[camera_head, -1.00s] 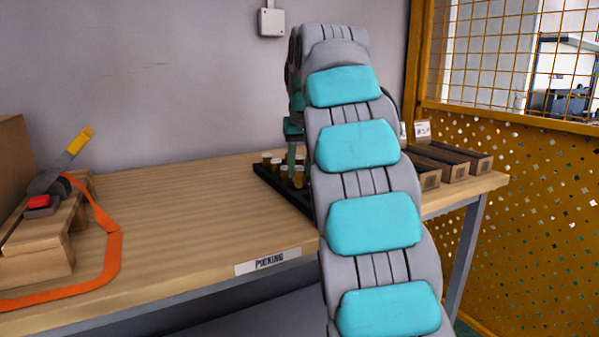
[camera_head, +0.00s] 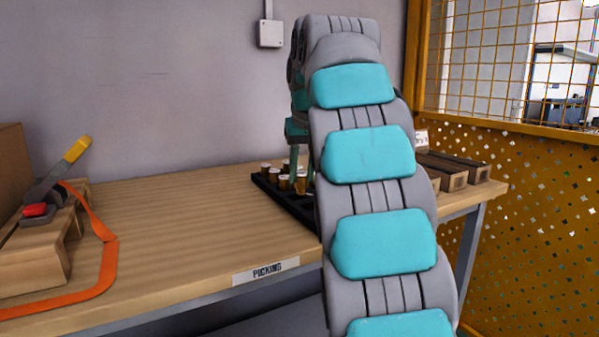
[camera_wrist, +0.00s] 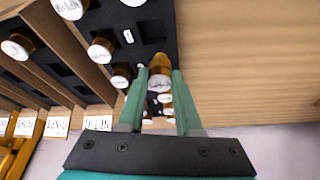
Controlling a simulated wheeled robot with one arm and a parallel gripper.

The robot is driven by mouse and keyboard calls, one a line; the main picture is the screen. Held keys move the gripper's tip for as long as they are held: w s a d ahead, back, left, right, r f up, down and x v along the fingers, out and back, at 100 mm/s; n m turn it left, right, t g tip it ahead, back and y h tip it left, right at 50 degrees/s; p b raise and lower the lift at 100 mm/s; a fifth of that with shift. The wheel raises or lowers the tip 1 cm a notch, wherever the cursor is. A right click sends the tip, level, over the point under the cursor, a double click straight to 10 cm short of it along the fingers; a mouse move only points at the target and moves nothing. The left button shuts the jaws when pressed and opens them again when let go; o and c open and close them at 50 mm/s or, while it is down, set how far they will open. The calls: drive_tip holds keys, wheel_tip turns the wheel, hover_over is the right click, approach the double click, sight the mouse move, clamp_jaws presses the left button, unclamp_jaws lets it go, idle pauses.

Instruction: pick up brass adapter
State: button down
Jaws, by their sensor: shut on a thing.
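My gripper (camera_wrist: 160,80) shows in the wrist view as two green fingers closed on a brass adapter (camera_wrist: 159,82). The adapter is a gold-brown cylinder with a pale end, held near the fingertips. In the head view my gripper (camera_head: 300,165) is over the black tray (camera_head: 268,187), mostly behind my arm. The wrist view cannot tell whether the held adapter is clear of the tray.
Labelled wooden bins (camera_head: 455,168) stand right of the tray. At the bench's left are a wooden pallet (camera_head: 45,245), an orange strap (camera_head: 105,260) and a yellow-handled tool (camera_head: 75,150). The bench middle (camera_head: 170,220) is clear. A yellow mesh fence (camera_head: 520,210) stands at the right.

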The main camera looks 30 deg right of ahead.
drive_tip(key=s+a+r+b, duration=0.1)
drive_tip(key=s+a, duration=0.1)
drive_tip(key=s, duration=1)
drive_tip(key=shift+a+r+b, duration=0.15)
drive_tip(key=shift+a+b, duration=0.15)
drive_tip(key=shift+a, duration=0.1)
